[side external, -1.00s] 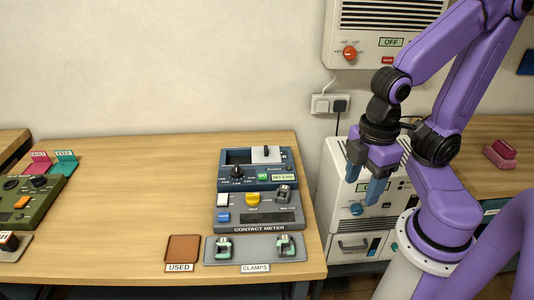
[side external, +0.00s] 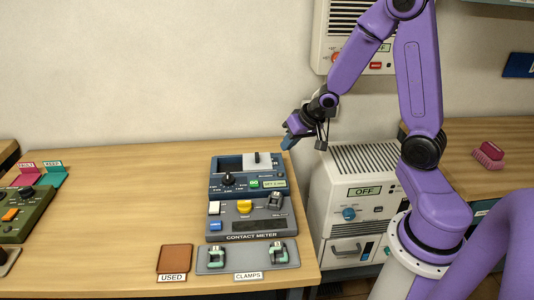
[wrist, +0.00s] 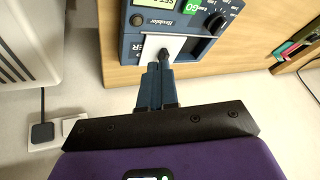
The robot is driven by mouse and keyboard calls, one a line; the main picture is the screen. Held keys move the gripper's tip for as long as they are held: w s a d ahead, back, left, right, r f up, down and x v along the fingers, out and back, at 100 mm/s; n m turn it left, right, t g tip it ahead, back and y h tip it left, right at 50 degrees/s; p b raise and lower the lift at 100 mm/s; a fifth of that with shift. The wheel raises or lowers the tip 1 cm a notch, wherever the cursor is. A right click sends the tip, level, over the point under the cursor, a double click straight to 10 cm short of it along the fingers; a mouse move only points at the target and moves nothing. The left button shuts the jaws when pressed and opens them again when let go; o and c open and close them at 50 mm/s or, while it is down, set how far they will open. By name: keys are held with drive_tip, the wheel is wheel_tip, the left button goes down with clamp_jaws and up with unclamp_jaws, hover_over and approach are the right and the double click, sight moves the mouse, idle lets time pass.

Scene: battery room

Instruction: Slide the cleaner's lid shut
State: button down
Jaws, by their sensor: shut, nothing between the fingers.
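The cleaner (side external: 215,188) is a dark blue box at the back right of the table, with a black dial and a green GO button on its front. Its light grey lid (side external: 257,161) with a black knob covers the right part of the top opening; the left part is open. In the wrist view the lid (wrist: 178,46) shows just beyond my fingertips, with the open bay (wrist: 200,48) to its right. My gripper (side external: 287,143) is shut and empty, above and right of the cleaner's back right corner. I cannot tell whether the fingertips touch anything.
The contact meter (side external: 249,238) sits directly in front of the cleaner, with a grey clamps tray (side external: 240,261) and brown USED mat (side external: 175,258) nearer. A white cabinet (side external: 340,190) stands right of the table. The table's middle (side external: 120,210) is clear.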

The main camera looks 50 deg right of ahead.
drive_tip(key=w+d+f+m+t, duration=0.1)
drive_tip(key=w+d+f+m, duration=0.1)
drive_tip(key=d+m, duration=0.3)
drive_tip(key=n, duration=0.1)
approach(267, 162)
drive_tip(key=w+f, duration=0.1)
drive_tip(key=w+d+f, duration=0.2)
drive_tip(key=f, duration=0.1)
drive_tip(key=shift+f, duration=0.1)
drive_tip(key=shift+w+a, duration=1.4)
drive_tip(key=w+a, duration=0.7)
drive_tip(key=shift+w+a, duration=0.2)
drive_tip(key=shift+a, duration=0.05)
